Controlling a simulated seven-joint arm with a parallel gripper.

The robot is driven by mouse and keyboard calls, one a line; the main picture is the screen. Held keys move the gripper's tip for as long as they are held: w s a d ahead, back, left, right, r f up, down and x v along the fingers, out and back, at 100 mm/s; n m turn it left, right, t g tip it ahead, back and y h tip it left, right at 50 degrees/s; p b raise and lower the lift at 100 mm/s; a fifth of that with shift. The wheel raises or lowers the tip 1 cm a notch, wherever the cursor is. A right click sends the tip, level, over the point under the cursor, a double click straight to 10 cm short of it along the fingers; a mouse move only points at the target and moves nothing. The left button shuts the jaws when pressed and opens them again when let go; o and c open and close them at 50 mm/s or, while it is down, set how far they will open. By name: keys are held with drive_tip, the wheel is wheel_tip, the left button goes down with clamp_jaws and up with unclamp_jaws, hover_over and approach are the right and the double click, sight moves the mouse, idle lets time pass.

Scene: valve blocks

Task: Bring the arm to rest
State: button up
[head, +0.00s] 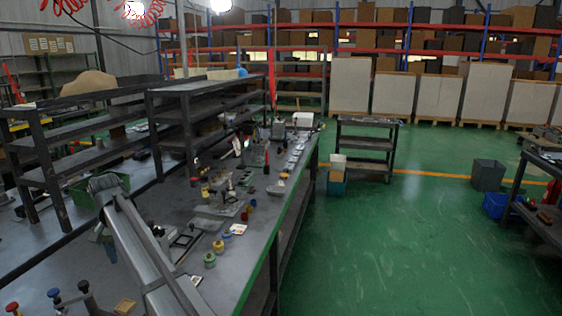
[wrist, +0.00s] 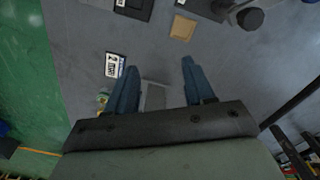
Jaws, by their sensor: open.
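My gripper (wrist: 158,64) shows in the wrist view with its two blue fingers spread wide apart. Nothing is held between them. It is over the grey bench top (wrist: 75,22), and a small pale grey block (wrist: 153,96) shows between the fingers, below them. In the head view my arm (head: 146,245) rises from the bottom edge and bends over the near left part of the bench; I cannot make out the fingers there.
A white label card with a 2 (wrist: 114,65) and a tan square (wrist: 182,27) lie on the bench. Dark shelves (head: 170,108) stand behind. Green floor (head: 400,240) lies open to the right.

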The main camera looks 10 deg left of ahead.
drive_tip(key=w+d+f, duration=0.3)
drive_tip(key=d+f, duration=0.4)
drive_tip(key=d, duration=0.4)
drive_tip(key=w+d+f, duration=0.3)
drive_tip(key=d+f, duration=0.3)
drive_tip(key=d, duration=0.6)
drive_tip(key=w+d+f, duration=0.3)
drive_tip(key=d+f, duration=0.4)
drive_tip(key=d, duration=0.4)
drive_tip(key=s+d+f+g+h, duration=0.1)
drive_tip(key=s+d+f+g, duration=0.1)
drive_tip(key=d+f, duration=1.3)
drive_tip(key=s+d+f+m+g, duration=0.1)
drive_tip(key=s+d+f+m, duration=0.1)
drive_tip(key=s+d+f, duration=0.5)
drive_tip(key=s+d+f+m+g, duration=0.1)
drive_tip(key=s+d+f, duration=0.4)
drive_tip(key=d+f, duration=0.45)
drive_tip(key=s+d+f+g, duration=0.1)
drive_tip(key=s+d+f, duration=0.1)
drive_tip(key=s, duration=0.5)
drive_tip(key=s+d+f+m+g, duration=0.1)
drive_tip(key=s+d+f, duration=0.2)
drive_tip(key=s+d, duration=0.2)
drive_tip(key=s+d+f+m+g+y, duration=0.1)
drive_tip(key=s+d+f, duration=0.1)
drive_tip(key=s, duration=0.7)
drive_tip(key=shift+s+d+f, duration=0.2)
drive_tip(key=shift+d+f, duration=0.05)
drive_tip(key=shift+d, duration=0.6)
